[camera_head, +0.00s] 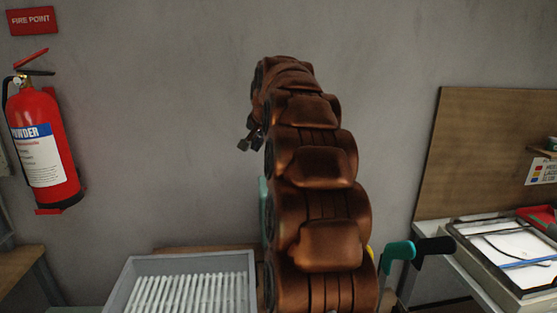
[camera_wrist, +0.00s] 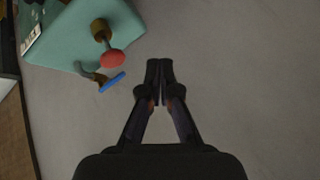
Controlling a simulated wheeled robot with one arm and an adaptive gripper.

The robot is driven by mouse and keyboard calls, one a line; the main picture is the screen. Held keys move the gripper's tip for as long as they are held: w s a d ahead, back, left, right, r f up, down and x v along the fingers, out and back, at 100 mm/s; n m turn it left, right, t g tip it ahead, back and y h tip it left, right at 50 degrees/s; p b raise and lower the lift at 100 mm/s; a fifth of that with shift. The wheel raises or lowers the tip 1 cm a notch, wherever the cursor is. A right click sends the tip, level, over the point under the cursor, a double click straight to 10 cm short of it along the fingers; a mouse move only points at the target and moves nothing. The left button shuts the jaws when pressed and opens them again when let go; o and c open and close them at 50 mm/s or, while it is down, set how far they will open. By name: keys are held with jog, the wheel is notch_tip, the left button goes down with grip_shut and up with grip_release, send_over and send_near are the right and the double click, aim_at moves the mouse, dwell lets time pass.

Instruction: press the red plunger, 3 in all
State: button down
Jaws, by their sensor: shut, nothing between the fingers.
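The red plunger (camera_wrist: 112,58) shows in the wrist view as a round red cap on a brass stem, on a teal machine (camera_wrist: 70,40). A blue disc (camera_wrist: 112,82) on a bent metal rod sits just below it. My gripper (camera_wrist: 160,64) is shut and empty, to the right of the red plunger and apart from it. In the head view my gripper (camera_head: 252,138) is small at the upper left of my arm. My arm hides most of the teal machine (camera_head: 264,205) there, and the red plunger cannot be seen.
A grey crate (camera_head: 122,288) of white rods stands at the lower left. A teal crank with a black handle (camera_head: 436,246) sticks out right of my arm. A fire extinguisher (camera_head: 45,150) hangs on the left wall. A tray (camera_head: 515,287) lies at the right.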

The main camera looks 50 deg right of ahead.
jog(key=d+r+m+h, duration=0.1)
jog(key=d+r, duration=0.3)
jog(key=d, duration=0.5)
jog(key=shift+s+m+t+h, duration=0.3)
jog(key=shift+m, duration=0.3)
jog(key=shift+a+f, duration=0.1)
jog(key=shift+f, duration=0.1)
jog(key=shift+f+b, duration=1.85)
jog(key=shift+f, duration=2.45)
jog(key=shift+f, duration=0.1)
jog(key=shift+f+b, duration=0.3)
jog(key=shift+f, duration=0.05)
